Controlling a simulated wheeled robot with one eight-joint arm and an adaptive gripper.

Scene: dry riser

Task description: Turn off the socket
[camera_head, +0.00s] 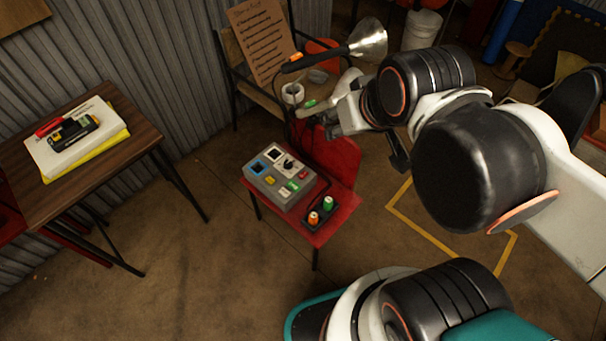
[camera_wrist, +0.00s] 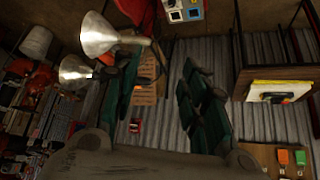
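A grey box (camera_head: 280,176) on the red chair has a blue-framed socket and a white-framed socket, a black knob and several coloured buttons on its top. I cannot tell whether it is on or off. In the wrist view, part of the box (camera_wrist: 184,12) shows at the top edge. My gripper (camera_head: 310,114) is above and behind the box in the head view, clear of it. In the wrist view, its two dark green fingers (camera_wrist: 160,75) are spread apart with nothing visible between them.
The red chair (camera_head: 337,218) also holds a small black unit (camera_head: 317,215) with orange and green buttons. A metal-shaded lamp (camera_head: 367,42) is close beyond my gripper. A wooden table (camera_head: 140,138) with papers stands left. The floor between table and chair is open.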

